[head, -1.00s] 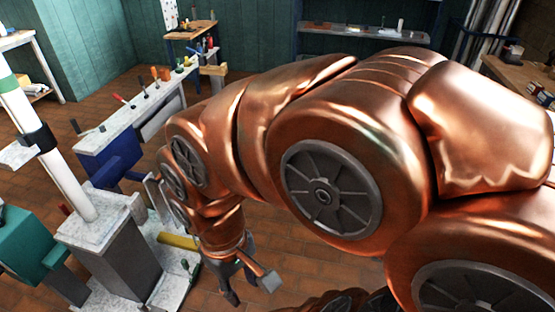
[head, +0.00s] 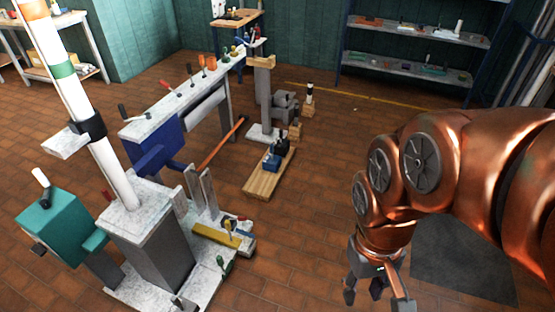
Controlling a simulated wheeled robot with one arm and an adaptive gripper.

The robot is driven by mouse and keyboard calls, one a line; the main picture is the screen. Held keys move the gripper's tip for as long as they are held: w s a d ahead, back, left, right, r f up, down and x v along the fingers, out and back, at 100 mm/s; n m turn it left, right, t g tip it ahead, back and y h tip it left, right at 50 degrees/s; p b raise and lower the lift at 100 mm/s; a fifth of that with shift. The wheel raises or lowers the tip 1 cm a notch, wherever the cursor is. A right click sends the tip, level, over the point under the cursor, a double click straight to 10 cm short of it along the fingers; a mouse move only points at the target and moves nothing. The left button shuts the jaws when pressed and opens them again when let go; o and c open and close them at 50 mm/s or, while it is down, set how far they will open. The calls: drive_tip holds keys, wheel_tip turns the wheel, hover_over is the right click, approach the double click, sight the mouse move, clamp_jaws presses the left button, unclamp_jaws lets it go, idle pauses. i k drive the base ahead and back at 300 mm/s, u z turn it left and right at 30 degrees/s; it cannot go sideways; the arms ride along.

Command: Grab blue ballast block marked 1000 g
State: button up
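A small blue block (head: 271,162) sits on a wooden board (head: 262,184) on the floor, near the middle of the head view. Dark blocks (head: 282,145) stand right behind it. No marking on the blue block is legible at this size. My gripper (head: 377,296) hangs at the lower right, pointing down, with its fingers spread and nothing seen between them. It is apart from the board, to the right and nearer to the camera.
A white mast (head: 75,90) rises from a stone-topped pedestal (head: 150,235) at the left. A long narrow bench with tools (head: 180,105) stands behind it. Grey weights (head: 284,104) stand past the board. Brick floor (head: 310,205) is clear between the board and my arm.

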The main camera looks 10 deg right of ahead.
sight(272, 162)
drive_tip(key=z, duration=0.7)
drive_tip(key=k, duration=1.05)
drive_tip(key=z, duration=1.2)
drive_tip(key=i, duration=1.9)
drive_tip(key=u, duration=0.35)
drive_tip(key=i, duration=1.75)
drive_tip(key=u, duration=0.9)
drive_tip(key=i, duration=1.25)
drive_tip(key=u, duration=2.15)
drive_tip(key=i, duration=1.1)
drive_tip(key=u, duration=1.05)
drive_tip(key=i, duration=0.75)
drive_tip(key=u, duration=0.1)
